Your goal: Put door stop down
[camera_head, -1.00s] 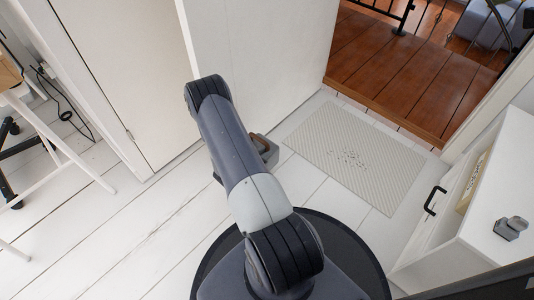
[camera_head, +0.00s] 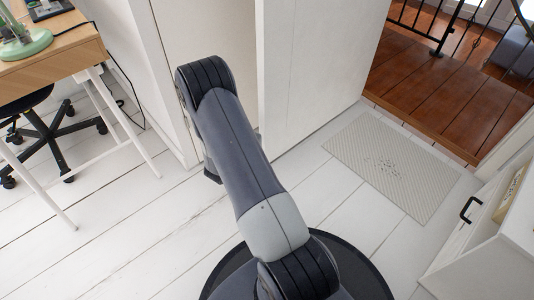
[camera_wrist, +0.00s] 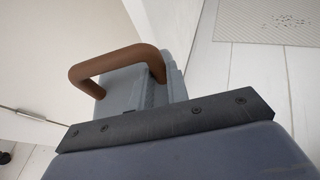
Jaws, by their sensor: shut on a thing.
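The door stop (camera_wrist: 136,82) shows in the wrist view as a grey, ribbed block with a brown looped handle (camera_wrist: 112,62). My gripper (camera_wrist: 165,124) is shut on it, and the block sits just beyond the dark plate with screws. The fingertips are hidden. In the head view my arm hides the door stop and most of the gripper. I cannot tell whether the door stop touches the floor.
A white door (camera_head: 315,70) stands behind my arm. A patterned mat (camera_head: 392,165) lies before the brown wooden floor (camera_head: 430,85). A desk (camera_head: 55,58) and wheeled chair (camera_head: 60,135) stand left, a white cabinet (camera_head: 480,245) right. White floorboards (camera_head: 120,235) at front left are clear.

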